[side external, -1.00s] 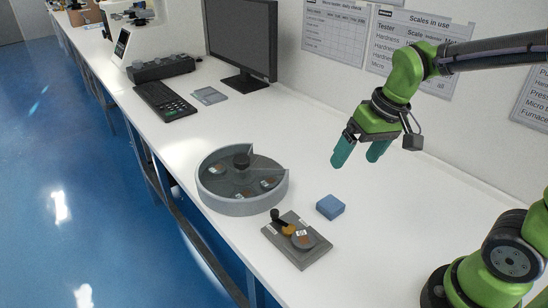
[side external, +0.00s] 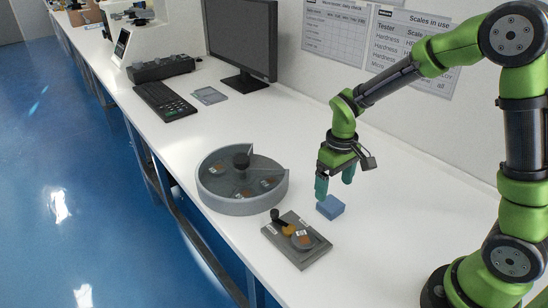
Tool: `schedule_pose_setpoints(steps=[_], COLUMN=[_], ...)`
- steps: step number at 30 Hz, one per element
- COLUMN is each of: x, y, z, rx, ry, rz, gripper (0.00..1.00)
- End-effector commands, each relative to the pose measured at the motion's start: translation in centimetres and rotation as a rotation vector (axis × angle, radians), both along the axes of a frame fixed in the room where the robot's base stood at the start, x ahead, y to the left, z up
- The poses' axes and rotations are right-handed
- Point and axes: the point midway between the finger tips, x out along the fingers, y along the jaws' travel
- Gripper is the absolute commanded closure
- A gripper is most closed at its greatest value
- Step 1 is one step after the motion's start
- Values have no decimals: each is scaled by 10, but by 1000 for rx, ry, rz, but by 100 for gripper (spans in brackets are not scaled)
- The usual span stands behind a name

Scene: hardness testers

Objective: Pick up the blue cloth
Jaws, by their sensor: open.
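The blue cloth (side external: 331,207) is a small folded block on the white bench, right of the round grey tray. My gripper (side external: 334,190) points down with its two teal fingers apart and nothing seen between them. Its fingertips are just above and behind the cloth in the side view. The left fingertip overlaps the cloth's upper edge in the picture. I cannot tell whether it touches the cloth.
The round grey tray (side external: 213,203) with several samples stands left of the cloth. A grey plate fixture (side external: 297,255) with a black knob lies close in front. A keyboard (side external: 164,101) and monitor (side external: 243,40) stand farther back. The bench right of the cloth is clear.

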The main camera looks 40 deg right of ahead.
Motion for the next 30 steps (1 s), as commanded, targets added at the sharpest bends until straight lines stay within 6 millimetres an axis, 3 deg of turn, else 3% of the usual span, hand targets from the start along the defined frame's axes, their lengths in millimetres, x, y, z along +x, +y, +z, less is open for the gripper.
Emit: schedule_pose_setpoints(steps=[8, 16, 25, 26, 30], x=[0, 2, 2, 2, 2], y=[-1, -2, -2, -3, -2], z=[-23, -61, -67, -67, -67], rx=[0, 0, 0, 0, 0], ry=[2, 3, -1, -1, -1], rz=[0, 0, 0, -1, 0], gripper=[11, 11, 11, 12, 34])
